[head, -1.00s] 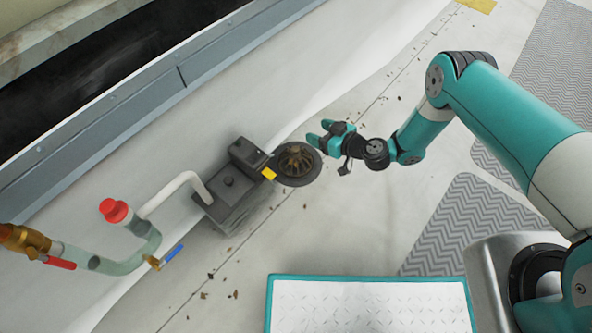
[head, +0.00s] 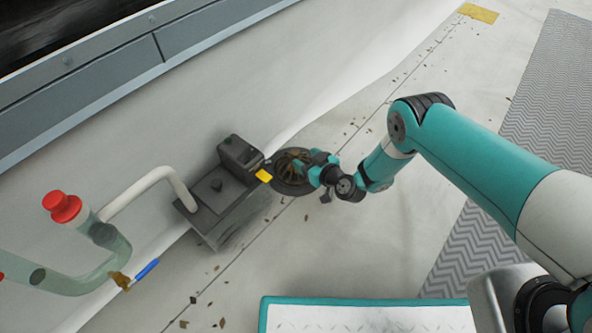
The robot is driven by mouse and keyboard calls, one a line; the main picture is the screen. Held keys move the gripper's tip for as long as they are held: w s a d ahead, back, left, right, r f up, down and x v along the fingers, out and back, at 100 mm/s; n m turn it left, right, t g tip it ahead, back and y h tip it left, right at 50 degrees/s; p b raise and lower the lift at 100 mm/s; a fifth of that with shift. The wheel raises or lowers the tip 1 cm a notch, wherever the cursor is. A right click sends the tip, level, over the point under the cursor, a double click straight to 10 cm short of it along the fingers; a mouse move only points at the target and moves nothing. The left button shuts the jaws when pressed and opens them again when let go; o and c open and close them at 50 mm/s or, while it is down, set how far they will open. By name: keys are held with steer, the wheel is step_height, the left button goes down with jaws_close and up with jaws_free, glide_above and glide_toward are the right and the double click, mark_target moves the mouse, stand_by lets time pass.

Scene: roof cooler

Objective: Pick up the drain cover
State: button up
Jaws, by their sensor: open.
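The drain cover (head: 284,165) is a dark, domed, ribbed piece in a round dark drain ring (head: 292,189) set in the pale roof. It sits just right of the grey pump box. My gripper (head: 313,163) reaches in from the right, with its teal fingers over the right side of the ring and close to the dome. The fingers are open. They hide part of the cover's right side, and I cannot tell whether they touch it.
The grey pump box (head: 225,192) with a yellow tag (head: 264,176) stands close left of the drain. A white pipe (head: 138,190), a red cap (head: 62,206) and a blue-handled valve (head: 146,269) lie farther left. Leaves litter the roof. A grey walkway mat (head: 480,240) lies right.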

mark_target(296, 153)
steer(key=shift+w+a+f, duration=0.2)
steer(key=shift+w+a, duration=0.15)
steer(key=b+x, duration=0.4)
steer(key=shift+s+f+b, duration=0.2)
steer(key=shift+f+b, duration=0.1)
steer(key=shift+b, duration=0.05)
steer(key=shift+w+a+b, duration=0.3)
steer(key=shift+w+a, duration=0.1)
steer(key=shift+w, duration=0.1)
jaws_close()
steer(key=shift+r, duration=0.15)
